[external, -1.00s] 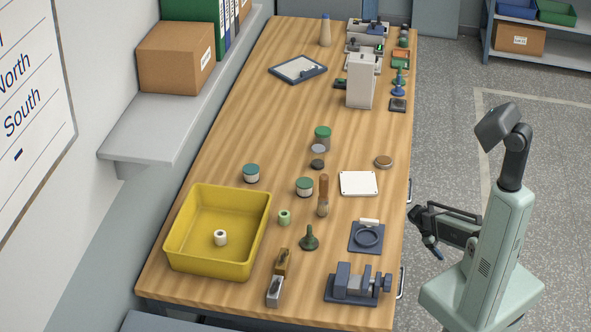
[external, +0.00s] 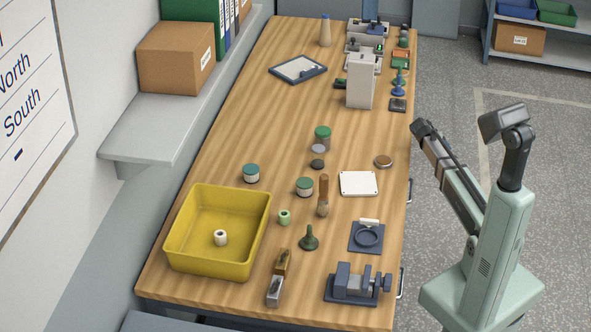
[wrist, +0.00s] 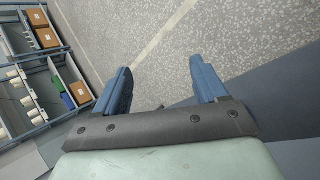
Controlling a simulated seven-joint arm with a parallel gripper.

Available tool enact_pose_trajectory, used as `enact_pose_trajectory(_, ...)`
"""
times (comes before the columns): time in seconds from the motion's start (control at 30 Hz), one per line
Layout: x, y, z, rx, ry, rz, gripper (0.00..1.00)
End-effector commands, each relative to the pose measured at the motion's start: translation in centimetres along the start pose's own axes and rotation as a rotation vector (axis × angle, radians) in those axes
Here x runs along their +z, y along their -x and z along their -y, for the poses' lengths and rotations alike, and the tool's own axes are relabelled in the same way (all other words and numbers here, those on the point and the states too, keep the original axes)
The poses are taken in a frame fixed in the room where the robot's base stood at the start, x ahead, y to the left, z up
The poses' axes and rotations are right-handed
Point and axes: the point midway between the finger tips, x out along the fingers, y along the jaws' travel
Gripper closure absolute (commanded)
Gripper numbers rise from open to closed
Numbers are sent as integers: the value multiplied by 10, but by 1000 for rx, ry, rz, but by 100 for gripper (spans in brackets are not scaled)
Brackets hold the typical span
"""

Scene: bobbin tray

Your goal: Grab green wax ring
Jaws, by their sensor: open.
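The green wax ring (external: 284,217) appears to be the small pale green ring with a dark hole on top. It stands on the wooden table right of the yellow bin, apart from its neighbours. My gripper (wrist: 160,70) shows in the wrist view with its two blue fingers wide apart and nothing between them. That view looks toward the floor and shelves, and the ring is not in it. In the external view my arm is raised beside the table's right edge, well away from the ring; I cannot make out the fingers there.
The yellow bin (external: 182,265) holds a white bobbin (external: 220,238). Near the ring are a dark green cone-shaped piece (external: 309,239), a brush (external: 323,197) and a green-lidded jar (external: 304,187). A vise (external: 355,286) stands at the front right. Bare tabletop lies toward the left back.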

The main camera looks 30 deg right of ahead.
Motion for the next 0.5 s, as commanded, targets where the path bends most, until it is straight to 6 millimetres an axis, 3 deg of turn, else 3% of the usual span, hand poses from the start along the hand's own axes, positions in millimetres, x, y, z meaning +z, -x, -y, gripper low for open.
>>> enact_pose_trajectory(0.03,-10,20,-9,0,-24,-42,28)
enact_pose_trajectory(0.3,-46,121,-42,-19,-146,-261,28)
enact_pose_trajectory(0.5,-69,212,-49,-60,-202,-433,28)
